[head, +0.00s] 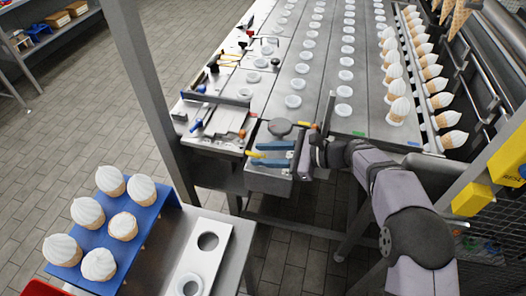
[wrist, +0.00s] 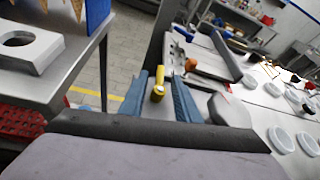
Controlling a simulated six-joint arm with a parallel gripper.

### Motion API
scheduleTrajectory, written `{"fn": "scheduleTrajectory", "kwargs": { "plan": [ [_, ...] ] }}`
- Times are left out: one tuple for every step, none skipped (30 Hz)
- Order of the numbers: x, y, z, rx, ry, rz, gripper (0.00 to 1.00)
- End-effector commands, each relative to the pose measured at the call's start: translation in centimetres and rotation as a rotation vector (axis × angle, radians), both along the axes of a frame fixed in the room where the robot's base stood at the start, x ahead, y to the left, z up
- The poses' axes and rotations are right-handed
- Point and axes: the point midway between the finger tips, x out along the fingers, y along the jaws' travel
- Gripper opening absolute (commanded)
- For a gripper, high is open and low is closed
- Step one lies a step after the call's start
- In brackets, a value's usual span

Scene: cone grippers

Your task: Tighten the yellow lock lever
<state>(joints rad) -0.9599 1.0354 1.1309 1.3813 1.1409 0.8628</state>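The yellow lock lever (wrist: 158,93) is a short yellow handle with a rounded end, seen between my blue fingers in the wrist view. In the head view its yellow tip (head: 257,155) shows at the front edge of the metal bench. My gripper (wrist: 160,78) is open, with one blue finger on each side of the lever. Clear gaps show between the lever and both fingers, so neither appears to touch it. The lever's base is partly hidden. In the head view the blue fingers of my gripper (head: 268,154) point left, low over the metal block.
An orange-yellow handle (head: 307,125) is close by. A blue-handled tool (head: 203,117) lies on the plate to the left. A grey post (head: 150,90) rises left of the bench. A blue tray (head: 112,215) of cones stands front left.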

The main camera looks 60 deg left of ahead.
Motion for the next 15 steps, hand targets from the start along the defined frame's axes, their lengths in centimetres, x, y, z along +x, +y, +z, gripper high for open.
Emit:
{"fn": "scheduleTrajectory", "kwargs": {
  "plan": [
    [-0.16,0.17,-0.09,-0.001,0.001,0.000,0.29],
    [-0.21,0.25,-0.13,-0.001,0.001,0.000,0.29],
    [-0.24,0.31,-0.18,0.000,0.001,-0.001,0.29],
    [-0.26,0.34,-0.19,0.000,0.001,-0.001,0.29],
    [-0.27,0.37,-0.21,0.000,-0.001,-0.001,0.29],
    [-0.27,0.37,-0.22,0.000,0.000,-0.001,0.29],
    [-0.27,0.37,-0.22,0.000,0.000,-0.001,0.29],
    [-0.27,0.37,-0.23,0.000,0.000,-0.001,0.29],
    [-0.27,0.37,-0.23,0.000,0.000,-0.001,0.29],
    [-0.27,0.37,-0.23,0.000,0.000,-0.001,0.29],
    [-0.27,0.36,-0.23,0.000,0.000,-0.001,0.29],
    [-0.27,0.36,-0.23,0.000,0.000,-0.001,0.20],
    [-0.27,0.36,-0.22,0.000,0.000,-0.001,0.13],
    [-0.27,0.36,-0.23,0.000,0.000,-0.001,0.06],
    [-0.28,0.34,-0.24,0.000,0.000,-0.001,0.00]
  ]
}}
